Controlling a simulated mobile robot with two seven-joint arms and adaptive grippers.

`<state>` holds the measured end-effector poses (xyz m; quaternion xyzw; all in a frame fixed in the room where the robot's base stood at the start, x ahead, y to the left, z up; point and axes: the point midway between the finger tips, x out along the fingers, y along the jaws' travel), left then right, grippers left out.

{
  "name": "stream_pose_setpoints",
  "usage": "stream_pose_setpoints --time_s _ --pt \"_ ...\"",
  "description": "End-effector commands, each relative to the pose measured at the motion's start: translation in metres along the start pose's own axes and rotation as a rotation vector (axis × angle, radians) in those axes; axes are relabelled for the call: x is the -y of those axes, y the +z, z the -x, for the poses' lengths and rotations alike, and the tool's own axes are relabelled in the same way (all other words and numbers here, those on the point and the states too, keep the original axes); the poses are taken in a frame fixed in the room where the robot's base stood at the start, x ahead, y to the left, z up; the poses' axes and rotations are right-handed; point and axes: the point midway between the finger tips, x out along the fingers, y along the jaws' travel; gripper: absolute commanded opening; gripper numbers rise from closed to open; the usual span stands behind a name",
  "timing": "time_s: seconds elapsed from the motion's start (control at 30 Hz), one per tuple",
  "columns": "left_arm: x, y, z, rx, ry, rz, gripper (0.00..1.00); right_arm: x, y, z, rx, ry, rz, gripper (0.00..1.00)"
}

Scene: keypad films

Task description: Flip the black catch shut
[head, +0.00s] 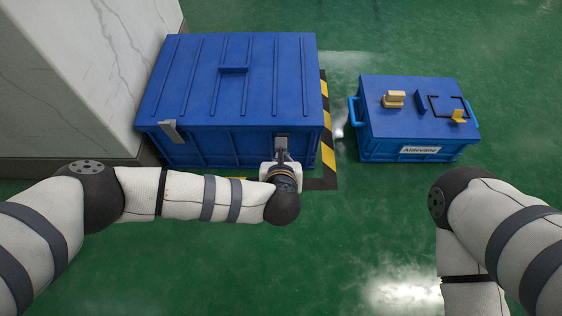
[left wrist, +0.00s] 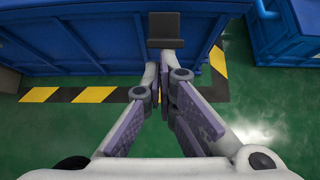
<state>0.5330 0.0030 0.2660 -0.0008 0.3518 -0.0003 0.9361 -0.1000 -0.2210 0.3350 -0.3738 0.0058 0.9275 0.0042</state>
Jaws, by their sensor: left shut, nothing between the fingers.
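The large blue box (head: 225,90) stands on the floor with its lid down. The black catch (head: 281,142) is on its front face near the right corner, and it also shows at the top of the left wrist view (left wrist: 164,28). My left gripper (head: 284,161) is shut and empty, with its fingertips (left wrist: 166,62) right at the lower end of the catch. I cannot tell whether they touch it. Whether the catch is engaged is unclear. My right arm enters from the right, but its gripper is out of view.
A lighter grey catch (head: 171,131) sits at the box's front left. A smaller blue crate (head: 385,125) with side handles and small fittings on top stands to the right. Yellow-black floor tape (head: 328,150) borders the large box. A marble-like block (head: 70,70) stands at left. The front green floor is clear.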

Motion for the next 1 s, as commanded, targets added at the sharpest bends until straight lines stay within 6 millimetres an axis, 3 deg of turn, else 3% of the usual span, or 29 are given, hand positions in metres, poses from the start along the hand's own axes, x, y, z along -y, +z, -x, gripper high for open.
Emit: stream_pose_setpoints --time_s 0.1,0.5,1.0 --pt "0.0 0.022 0.003 -0.093 0.001 0.003 0.0 0.001 0.004 0.01 -0.024 -0.002 -0.002 0.4" --pt "0.0 0.057 -0.009 -0.128 0.001 0.0 0.0 0.001 0.004 0.016 -0.042 -0.003 -0.005 0.4" --pt "0.0 0.065 -0.002 -0.128 0.001 -0.001 0.0 0.001 0.008 0.022 -0.051 -0.003 -0.004 0.4"
